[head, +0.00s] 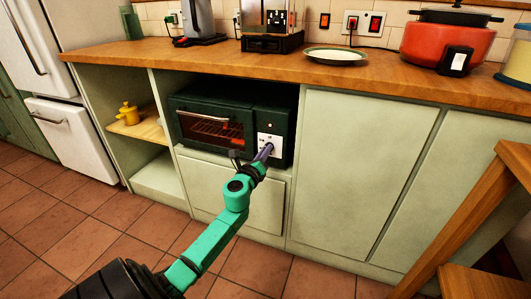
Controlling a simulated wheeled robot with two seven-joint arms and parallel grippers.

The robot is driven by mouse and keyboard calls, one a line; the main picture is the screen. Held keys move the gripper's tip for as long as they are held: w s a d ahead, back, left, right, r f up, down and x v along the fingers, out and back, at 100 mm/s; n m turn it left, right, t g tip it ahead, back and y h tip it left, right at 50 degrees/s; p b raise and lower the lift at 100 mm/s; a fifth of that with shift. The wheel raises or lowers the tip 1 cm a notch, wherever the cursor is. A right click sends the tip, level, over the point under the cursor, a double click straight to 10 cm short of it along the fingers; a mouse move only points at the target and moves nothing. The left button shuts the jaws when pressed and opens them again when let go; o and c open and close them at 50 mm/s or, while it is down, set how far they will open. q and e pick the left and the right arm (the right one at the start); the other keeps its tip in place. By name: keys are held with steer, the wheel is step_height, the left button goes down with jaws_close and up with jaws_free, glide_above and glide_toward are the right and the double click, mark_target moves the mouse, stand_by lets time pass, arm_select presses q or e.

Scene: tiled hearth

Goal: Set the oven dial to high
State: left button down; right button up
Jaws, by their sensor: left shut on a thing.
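The dark green oven (212,118) sits in an open bay under the wooden counter. Its glass door is shut and an orange glow and rack show behind it. A white control panel (271,139) is on the oven's right side, with a small light above it. My left gripper (264,152) reaches up to the lower part of this panel. It is shut on the oven dial, which my gripper hides, so its setting cannot be read. My right gripper is not in view.
Above, the counter (230,65) carries a plate (336,55), a red pot (446,42) and appliances. A yellow pot (129,113) stands on a shelf at left. A wooden stool (482,220) stands at the right. The tiled floor in front is clear.

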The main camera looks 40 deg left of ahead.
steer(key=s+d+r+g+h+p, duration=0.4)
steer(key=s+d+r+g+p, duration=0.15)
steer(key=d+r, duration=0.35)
arm_select(q)
steer(key=shift+d+f+n+p, duration=0.15)
steer(key=shift+n+p, duration=0.8)
steer(key=shift+n, duration=3.85)
steer(key=shift+a+f+n+p, duration=0.15)
steer(key=shift+n+p, duration=0.8)
steer(key=shift+n, duration=3.85)
steer(key=shift+d+f+n+p, duration=0.2)
steer(key=shift+n+p, duration=0.75)
steer(key=shift+n, duration=3.85)
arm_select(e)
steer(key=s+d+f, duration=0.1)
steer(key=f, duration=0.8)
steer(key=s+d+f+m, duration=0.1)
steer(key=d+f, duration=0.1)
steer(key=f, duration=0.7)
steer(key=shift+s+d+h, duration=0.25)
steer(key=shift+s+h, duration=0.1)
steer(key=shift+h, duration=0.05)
arm_select(q)
steer(key=c, duration=0.9)
jaws_free()
steer(key=shift+r, duration=0.1)
